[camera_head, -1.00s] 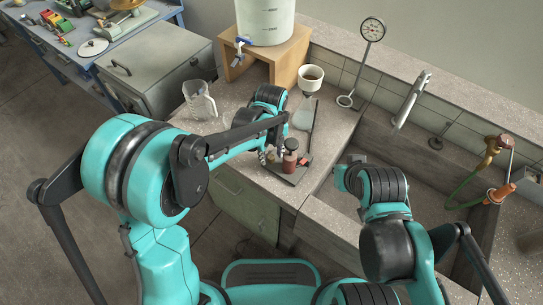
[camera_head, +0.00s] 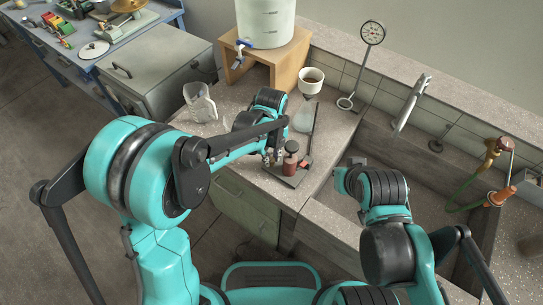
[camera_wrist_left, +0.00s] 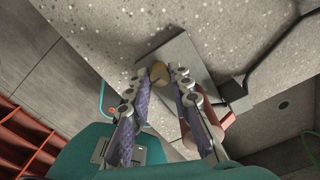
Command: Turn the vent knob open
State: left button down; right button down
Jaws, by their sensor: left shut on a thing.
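That cylinder stands on a dark plate (camera_head: 290,179). My right gripper (camera_head: 343,180) is at the sink's front left; its fingers cannot be made out.
A clear jug (camera_head: 200,103) stands to the left on the counter. A conical flask (camera_head: 303,118) with a white cup (camera_head: 311,79) above it stands behind. A dial gauge (camera_head: 372,33) and the sink (camera_head: 411,170) are to the right.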

aim_at(272, 159)
pick_arm(q)
jog(key=n, duration=0.6)
jog(key=shift+n+p, duration=0.3)
jog(key=shift+n, duration=0.1)
jog(key=n, duration=0.5)
jog(key=shift+n, duration=0.7)
jog(key=c, duration=1.4)
grip_release()
jog(key=shift+o, duration=0.2)
notch_tip(272, 159, up, 12)
